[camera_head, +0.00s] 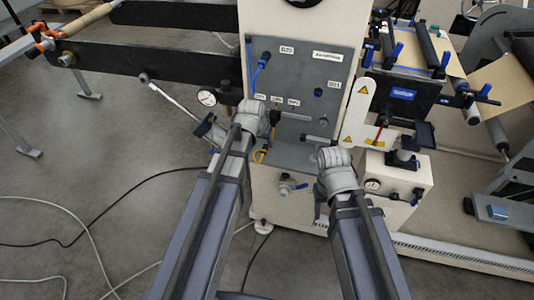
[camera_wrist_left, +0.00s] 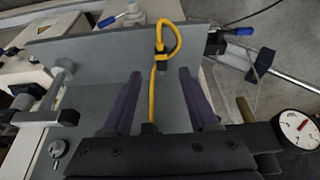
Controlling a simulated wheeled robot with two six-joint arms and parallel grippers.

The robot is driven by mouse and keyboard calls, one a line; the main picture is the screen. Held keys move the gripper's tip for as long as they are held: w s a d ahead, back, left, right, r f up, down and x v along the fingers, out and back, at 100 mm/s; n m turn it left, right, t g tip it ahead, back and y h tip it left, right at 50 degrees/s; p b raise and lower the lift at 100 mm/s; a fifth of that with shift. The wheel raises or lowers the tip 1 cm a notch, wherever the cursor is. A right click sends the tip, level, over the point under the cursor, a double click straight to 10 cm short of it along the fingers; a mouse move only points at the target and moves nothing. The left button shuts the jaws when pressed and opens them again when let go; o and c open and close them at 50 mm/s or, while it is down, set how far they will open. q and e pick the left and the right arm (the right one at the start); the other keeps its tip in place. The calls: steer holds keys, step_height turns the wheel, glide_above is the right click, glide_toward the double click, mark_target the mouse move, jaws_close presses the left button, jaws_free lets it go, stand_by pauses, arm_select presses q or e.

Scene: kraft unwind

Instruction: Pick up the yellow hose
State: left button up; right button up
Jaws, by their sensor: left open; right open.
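The yellow hose (camera_wrist_left: 153,90) shows in the left wrist view, running up from a grey panel and bending into a loop at its top, with a black fitting beside the loop. In the head view a small part of its yellow loop (camera_head: 259,156) shows beside my left wrist. My left gripper (camera_wrist_left: 160,75) is open, with one finger on each side of the hose's straight part; I cannot tell whether either touches it. In the head view my left wrist hides its fingers. My right gripper (camera_head: 335,163) is open, at the right of the panel, apart from the hose, its fingers mostly hidden.
The grey panel (camera_head: 300,72) carries labels, a blue hose (camera_head: 259,68) and a grey peg (camera_head: 318,139). A pressure gauge (camera_head: 207,97) stands left of my left wrist, close to that gripper. A cream box with a gauge (camera_head: 399,180) is at the right. Cables lie on the floor.

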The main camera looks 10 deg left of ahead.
mark_target(264, 150)
arm_select(q)
steer(key=shift+b+x, duration=0.7)
steer(key=shift+x, duration=0.35)
steer(key=shift+f, duration=0.15)
steer(key=b+x, duration=0.5)
steer(key=shift+s+a, duration=0.1)
steer(key=shift+a, duration=0.05)
jaws_close()
